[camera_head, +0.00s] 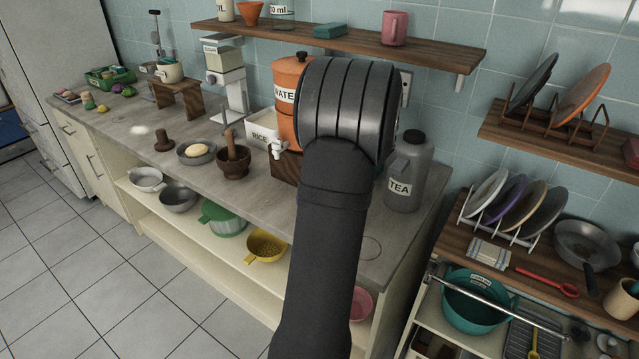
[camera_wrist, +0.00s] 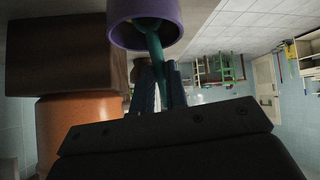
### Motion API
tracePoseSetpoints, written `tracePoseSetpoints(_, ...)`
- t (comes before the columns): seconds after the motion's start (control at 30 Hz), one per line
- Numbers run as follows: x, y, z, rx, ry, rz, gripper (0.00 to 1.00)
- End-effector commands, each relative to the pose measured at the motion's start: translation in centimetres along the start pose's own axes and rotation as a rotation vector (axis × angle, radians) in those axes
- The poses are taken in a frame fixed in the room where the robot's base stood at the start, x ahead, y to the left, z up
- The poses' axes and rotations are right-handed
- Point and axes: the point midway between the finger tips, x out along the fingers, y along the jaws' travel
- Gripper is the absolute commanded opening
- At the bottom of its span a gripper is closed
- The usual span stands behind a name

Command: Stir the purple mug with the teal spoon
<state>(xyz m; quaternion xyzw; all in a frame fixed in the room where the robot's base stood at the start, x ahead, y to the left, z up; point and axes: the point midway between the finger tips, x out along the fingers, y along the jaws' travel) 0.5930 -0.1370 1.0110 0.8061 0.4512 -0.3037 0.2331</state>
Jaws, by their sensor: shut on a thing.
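The purple mug (camera_wrist: 146,14) is at the top of the wrist view, which looks upside down, with its opening towards my gripper. The teal spoon (camera_wrist: 154,42) runs from my gripper into the mug's opening. Its lower end is hidden inside the mug, so I cannot tell whether it touches the wall or bottom. My gripper (camera_wrist: 161,84) is shut on the spoon's handle, just outside the mug's mouth. In the head view my own arm hides the mug, the spoon and the gripper.
An orange water dispenser (camera_head: 284,75) on a dark wooden stand (camera_wrist: 65,50) is close beside the mug. A grey tea canister (camera_head: 408,175) stands right of my arm. A mortar with pestle (camera_head: 233,162) and a grey bowl (camera_head: 196,153) stand to the left. A shelf (camera_head: 340,42) hangs above.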

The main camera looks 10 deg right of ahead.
Motion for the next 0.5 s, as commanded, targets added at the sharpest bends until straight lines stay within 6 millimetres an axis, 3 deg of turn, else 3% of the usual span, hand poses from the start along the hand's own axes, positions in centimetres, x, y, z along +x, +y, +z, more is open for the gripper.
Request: tracePoseSetpoints(0.5, -1.4, 0.0, -3.5, -0.003, -0.001, 0.001, 0.00)
